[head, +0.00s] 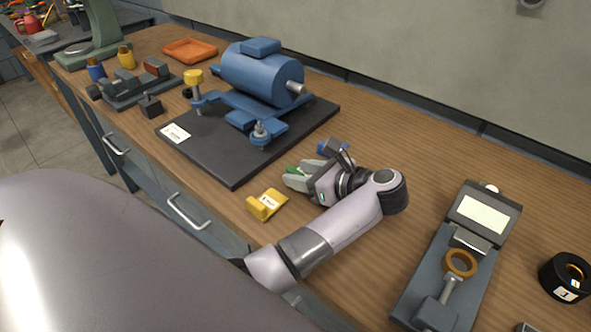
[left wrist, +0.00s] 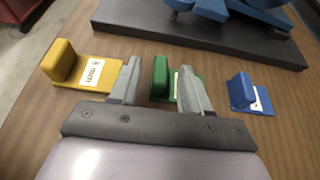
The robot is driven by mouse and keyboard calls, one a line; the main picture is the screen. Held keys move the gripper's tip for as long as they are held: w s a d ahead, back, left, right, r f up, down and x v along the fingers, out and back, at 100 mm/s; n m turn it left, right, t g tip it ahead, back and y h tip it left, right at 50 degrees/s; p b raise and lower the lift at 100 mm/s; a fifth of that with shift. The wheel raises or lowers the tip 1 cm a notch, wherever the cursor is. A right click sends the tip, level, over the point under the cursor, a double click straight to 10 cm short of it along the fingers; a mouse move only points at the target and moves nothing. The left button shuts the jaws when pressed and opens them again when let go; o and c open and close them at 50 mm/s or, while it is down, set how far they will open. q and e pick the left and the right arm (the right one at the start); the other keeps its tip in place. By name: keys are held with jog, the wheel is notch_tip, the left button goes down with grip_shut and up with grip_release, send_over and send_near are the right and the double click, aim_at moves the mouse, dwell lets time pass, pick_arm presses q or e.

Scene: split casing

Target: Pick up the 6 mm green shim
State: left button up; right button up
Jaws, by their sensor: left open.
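The green shim (left wrist: 160,80) lies on the wooden bench, with an upright block at one end and a pale label partly hidden by a finger. My left gripper (left wrist: 163,75) is open, its two fingers on either side of the green shim. In the head view my left gripper (head: 290,178) covers most of the green shim (head: 293,170), so only a bit of green shows. A yellow shim (head: 267,204) lies to its left; it also shows in the left wrist view (left wrist: 100,72). A blue shim (left wrist: 242,92) lies to the right. My right gripper is not in view.
A black base plate (head: 215,165) with a blue motor (head: 262,75) stands just behind the shims. A grey gauge device (head: 450,262) and a black ring (head: 566,278) are at the right. A vise (head: 135,88) and an orange tray (head: 190,51) are at the far left.

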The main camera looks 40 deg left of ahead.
pick_arm(q)
grip_shut()
dwell(0.3)
